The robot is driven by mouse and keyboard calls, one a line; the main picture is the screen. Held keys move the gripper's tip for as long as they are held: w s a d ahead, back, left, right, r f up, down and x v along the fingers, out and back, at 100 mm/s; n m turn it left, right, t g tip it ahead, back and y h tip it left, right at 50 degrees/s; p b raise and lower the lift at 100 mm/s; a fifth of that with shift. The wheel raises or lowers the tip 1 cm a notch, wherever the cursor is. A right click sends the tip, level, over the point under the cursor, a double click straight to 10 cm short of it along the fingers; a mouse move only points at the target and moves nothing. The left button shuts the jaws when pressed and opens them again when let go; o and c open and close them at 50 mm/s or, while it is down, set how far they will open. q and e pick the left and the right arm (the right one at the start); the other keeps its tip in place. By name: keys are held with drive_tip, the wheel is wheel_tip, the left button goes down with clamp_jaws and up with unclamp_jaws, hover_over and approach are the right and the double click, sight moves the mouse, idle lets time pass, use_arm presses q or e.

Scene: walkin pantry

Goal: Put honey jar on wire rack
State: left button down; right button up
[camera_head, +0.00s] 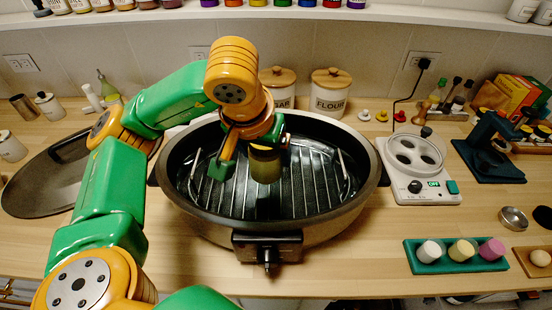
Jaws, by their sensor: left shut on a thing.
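The honey jar (265,168) is a small upright amber-olive cylinder in the head view, inside the outline of the big oval roaster. My left gripper (250,150) reaches in from above and is shut on the jar, with its green fingers on either side. The wire rack (316,188) lies inside the roaster, with parallel bars and raised wire handles at its sides. The jar is over the middle of the rack; I cannot tell whether its base touches the bars. My arm and gripper hide the rack's back left part. My right gripper is not in view.
The roaster's dark rim (376,165) stands up around the rack. Behind it are the sugar and flour canisters (330,93). A white egg cooker (420,165) stands close on the right, and a dark oval lid (40,185) lies left. Counter front right holds a green tray (458,262).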

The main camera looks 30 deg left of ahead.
sight(258, 147)
use_arm(q)
drive_tip(key=w+f, duration=0.1)
drive_tip(key=w+a+f, duration=0.1)
drive_tip(key=shift+f, duration=0.35)
drive_tip(key=shift+w+f+p, duration=0.2)
drive_tip(key=shift+f+p, duration=0.2)
drive_tip(key=shift+f, duration=0.85)
drive_tip(key=shift+s+f, duration=0.15)
drive_tip(key=shift+f, duration=0.2)
unclamp_jaws()
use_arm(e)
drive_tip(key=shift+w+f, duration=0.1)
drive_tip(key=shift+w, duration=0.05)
use_arm(q)
drive_tip(key=v, duration=0.4)
drive_tip(key=shift+r, duration=0.35)
drive_tip(key=p+v, duration=0.2)
drive_tip(key=v, duration=0.5)
drive_tip(key=shift+p, duration=0.3)
drive_tip(key=shift+s+r, duration=0.15)
drive_tip(key=shift+r, duration=0.05)
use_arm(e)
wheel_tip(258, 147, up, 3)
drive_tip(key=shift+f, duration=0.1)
